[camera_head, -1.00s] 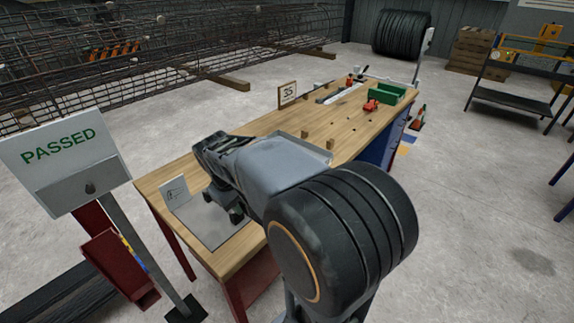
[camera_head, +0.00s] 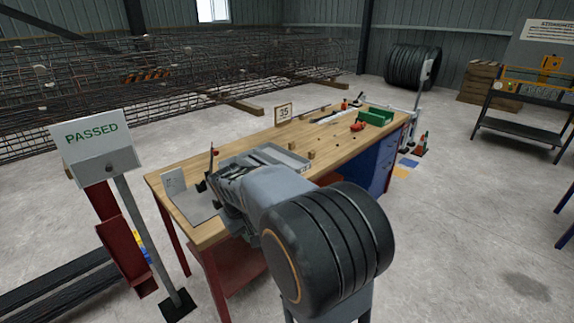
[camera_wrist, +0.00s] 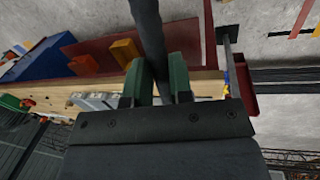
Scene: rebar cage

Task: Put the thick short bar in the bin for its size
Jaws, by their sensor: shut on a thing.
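My gripper (camera_wrist: 160,82) is shut on a thick dark bar (camera_wrist: 148,35), which stands out between the green fingers in the wrist view. The far end of the bar runs out of that view. In the head view my arm hides most of the gripper, above the near end of the wooden bench. Two orange boxes, one (camera_wrist: 125,50) larger-looking and one (camera_wrist: 83,65) beside it, show in the wrist view by the red lower shelf (camera_wrist: 98,47). I cannot tell which sizes they are for.
The wooden bench (camera_head: 335,145) carries a grey tray (camera_head: 292,158), a green box (camera_head: 376,116), a red tool (camera_head: 358,127) and a "35" sign (camera_head: 284,112). The PASSED sign (camera_head: 95,145) stands at the left.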

